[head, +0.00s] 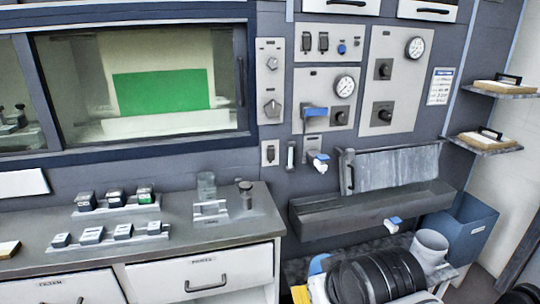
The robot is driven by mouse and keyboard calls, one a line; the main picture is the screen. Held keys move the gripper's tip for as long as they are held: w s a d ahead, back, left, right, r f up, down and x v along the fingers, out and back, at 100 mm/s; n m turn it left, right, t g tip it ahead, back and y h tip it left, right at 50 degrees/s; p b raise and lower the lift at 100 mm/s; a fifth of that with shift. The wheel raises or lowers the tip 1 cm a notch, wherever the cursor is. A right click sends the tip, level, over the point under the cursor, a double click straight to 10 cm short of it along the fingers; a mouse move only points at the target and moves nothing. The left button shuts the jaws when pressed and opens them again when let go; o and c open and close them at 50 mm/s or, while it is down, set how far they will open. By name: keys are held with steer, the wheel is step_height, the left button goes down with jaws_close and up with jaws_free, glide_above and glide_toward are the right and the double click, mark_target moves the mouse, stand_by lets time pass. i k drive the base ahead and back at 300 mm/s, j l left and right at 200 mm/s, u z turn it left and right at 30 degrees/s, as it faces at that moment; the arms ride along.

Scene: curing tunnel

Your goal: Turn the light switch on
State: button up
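No switch carries a label that I can read, so I cannot tell for certain which one is the light switch. A small light plate with a dark toggle (270,153) is on the wall right of the window, below a tall plate with two knobs (270,82). Higher up, a panel holds two dark rocker-like switches (307,42) and (323,41) beside a blue button (341,48). The on or off position of these is too small to tell. My gripper is not in view.
A grey counter (180,225) with small blocks and a glass beaker (206,186) stands below the window. Gauge panels (398,80), blue-handled taps (318,160) and a trough (360,210) are on the wall. Black discs (375,280) and a blue bin (470,232) crowd the lower right.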

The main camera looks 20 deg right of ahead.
mark_target(270, 152)
steer(key=i+j, duration=0.75)
steer(key=i, duration=0.2)
steer(key=l+z, duration=0.05)
